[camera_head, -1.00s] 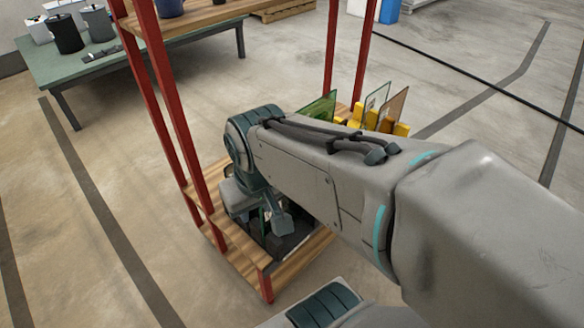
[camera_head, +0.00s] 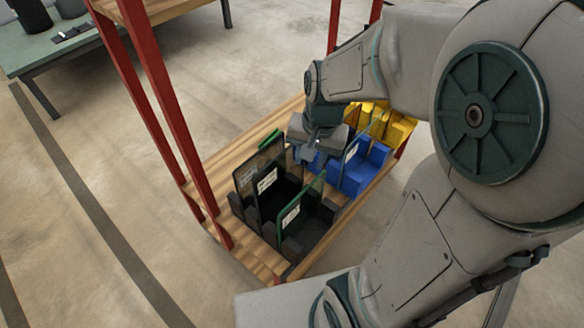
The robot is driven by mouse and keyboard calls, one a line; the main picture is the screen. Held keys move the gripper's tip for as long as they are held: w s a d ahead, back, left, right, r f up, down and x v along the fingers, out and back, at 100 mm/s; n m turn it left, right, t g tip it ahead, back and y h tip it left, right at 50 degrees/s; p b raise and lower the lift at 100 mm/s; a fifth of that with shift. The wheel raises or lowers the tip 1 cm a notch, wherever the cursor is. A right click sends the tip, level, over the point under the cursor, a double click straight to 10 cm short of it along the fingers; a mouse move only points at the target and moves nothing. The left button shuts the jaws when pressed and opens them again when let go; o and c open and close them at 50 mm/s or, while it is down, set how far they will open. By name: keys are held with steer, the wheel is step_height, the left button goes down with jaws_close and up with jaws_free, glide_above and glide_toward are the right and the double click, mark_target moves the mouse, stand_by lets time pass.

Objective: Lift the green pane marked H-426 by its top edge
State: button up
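Several upright panes stand in slotted racks on the shelf. A green-edged pane (camera_head: 302,208) with a white label is at the front in the black rack (camera_head: 318,228). A darker pane (camera_head: 258,182) with a white label stands beside it to the left, and a green piece (camera_head: 269,139) shows behind. Another green-edged pane (camera_head: 349,155) with a label stands by the blue rack (camera_head: 357,178). The label text is too small to read, so I cannot tell which pane is H-426. My gripper (camera_head: 308,153) points down among the pane tops; its fingers are small and partly hidden.
A yellow rack (camera_head: 392,125) sits at the far end of the wooden shelf (camera_head: 225,160). Red posts (camera_head: 165,100) rise at the shelf's left, with an upper board (camera_head: 180,10) above. A green table (camera_head: 75,50) stands at back left. Open floor lies to the left.

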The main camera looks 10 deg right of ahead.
mark_target(303, 192)
steer(key=w+f+m, duration=0.1)
steer(key=w+f, duration=0.1)
steer(key=f, duration=0.4)
steer(key=w+f+m+g+b, duration=0.1)
steer(key=w+f+m, duration=0.1)
steer(key=f, duration=0.5)
steer(key=w+d+f+m+b, duration=0.1)
steer(key=w+f+m, duration=0.1)
steer(key=f, duration=0.4)
steer(key=shift+w+d+f+h, duration=0.1)
steer(key=shift+f+h, duration=0.3)
steer(key=f, duration=0.4)
steer(key=shift+s+a+f+b, duration=0.3)
steer(key=shift+s+a, duration=0.05)
steer(key=shift+f, duration=0.5)
jaws_close()
steer(key=shift+r, duration=0.1)
